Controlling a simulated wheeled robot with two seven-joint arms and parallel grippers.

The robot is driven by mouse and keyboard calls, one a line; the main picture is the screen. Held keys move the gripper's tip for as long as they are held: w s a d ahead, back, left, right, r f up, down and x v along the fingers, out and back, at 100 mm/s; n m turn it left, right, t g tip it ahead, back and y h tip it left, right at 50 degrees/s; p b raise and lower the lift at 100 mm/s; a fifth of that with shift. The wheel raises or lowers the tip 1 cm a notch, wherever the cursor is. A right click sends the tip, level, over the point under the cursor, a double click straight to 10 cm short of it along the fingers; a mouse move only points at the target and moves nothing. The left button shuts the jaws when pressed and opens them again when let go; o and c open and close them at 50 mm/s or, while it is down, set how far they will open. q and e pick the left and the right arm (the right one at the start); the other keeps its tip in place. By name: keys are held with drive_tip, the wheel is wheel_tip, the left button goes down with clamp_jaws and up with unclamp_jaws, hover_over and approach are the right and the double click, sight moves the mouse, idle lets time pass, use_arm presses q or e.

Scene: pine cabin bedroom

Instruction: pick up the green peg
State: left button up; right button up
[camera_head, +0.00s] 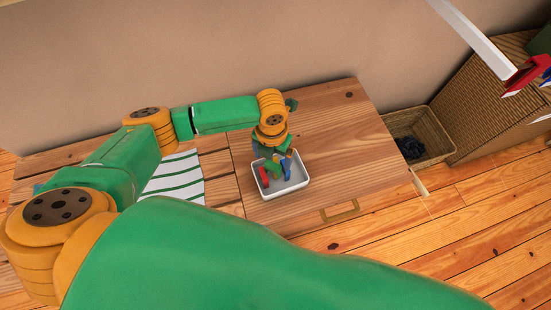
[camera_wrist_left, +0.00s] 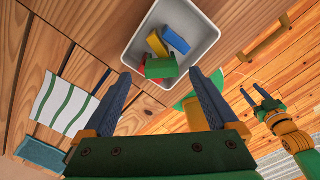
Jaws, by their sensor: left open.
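The green peg (camera_wrist_left: 161,68) lies in a small white tray (camera_wrist_left: 203,55), together with a red block (camera_wrist_left: 144,72), a blue block (camera_wrist_left: 175,40) and a yellow block (camera_wrist_left: 157,44). In the head view, the green peg (camera_head: 273,170) shows partly below my left gripper (camera_head: 277,158). In the left wrist view, the left gripper's (camera_wrist_left: 160,78) fingers are wide open, and the peg appears between the fingertips. Nothing is held. My right gripper (camera_wrist_left: 255,96) shows at the right of the left wrist view, its fingers apart and empty, away from the tray.
The tray stands near the front edge of a wooden cabinet top (camera_head: 338,135) with a brass handle (camera_head: 340,211). A green-striped white cloth (camera_head: 176,178) lies to the left. A wicker basket (camera_head: 436,147) stands on the floor to the right. The cabinet top right of the tray is clear.

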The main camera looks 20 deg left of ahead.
sight(273, 164)
use_arm(q)
drive_tip(key=f, duration=0.4)
drive_tip(key=shift+s+f+b, duration=0.15)
drive_tip(key=shift+s+b, duration=0.05)
drive_tip(key=shift+b, duration=0.1)
drive_tip(key=shift+w, duration=0.1)
drive_tip(key=shift+d, duration=0.1)
drive_tip(key=c, duration=0.6)
clamp_jaws()
wheel_tip(273, 164, up, 10)
drive_tip(key=shift+r+p, duration=0.1)
drive_tip(key=shift+p, duration=0.9)
use_arm(e)
drive_tip(key=shift+s+r, duration=0.2)
drive_tip(key=shift+r, duration=0.35)
drive_tip(key=shift+s, duration=0.1)
